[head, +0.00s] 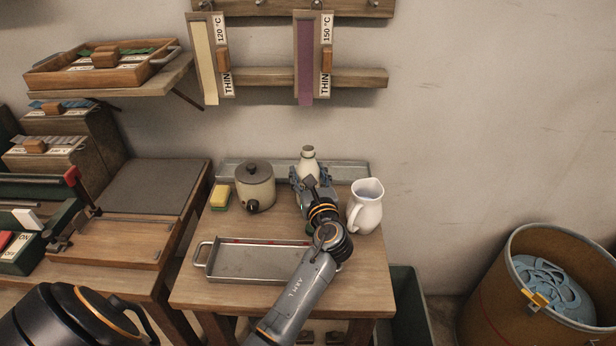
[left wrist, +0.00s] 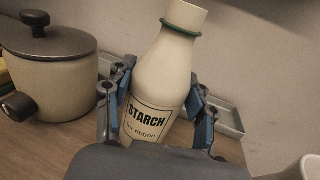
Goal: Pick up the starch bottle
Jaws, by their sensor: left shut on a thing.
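The starch bottle (head: 308,157) is cream with a narrow neck and stands at the back of the small wooden table. In the left wrist view the bottle (left wrist: 161,75) shows a green ring at its neck and a label reading "STARCH for ribbon". My left gripper (head: 312,182) is shut on the bottle, with blue-grey fingers on both sides of its lower body. The bottle's base is hidden by the gripper, so I cannot tell whether it touches the table. My right gripper is not in view.
A lidded pot (head: 255,188) and a yellow-green sponge (head: 220,197) stand left of the bottle. A white pitcher (head: 366,207) stands close on the right. A metal tray (head: 250,264) lies at the table's front. A metal ledge (head: 346,172) runs behind. A large bin (head: 500,290) stands far right.

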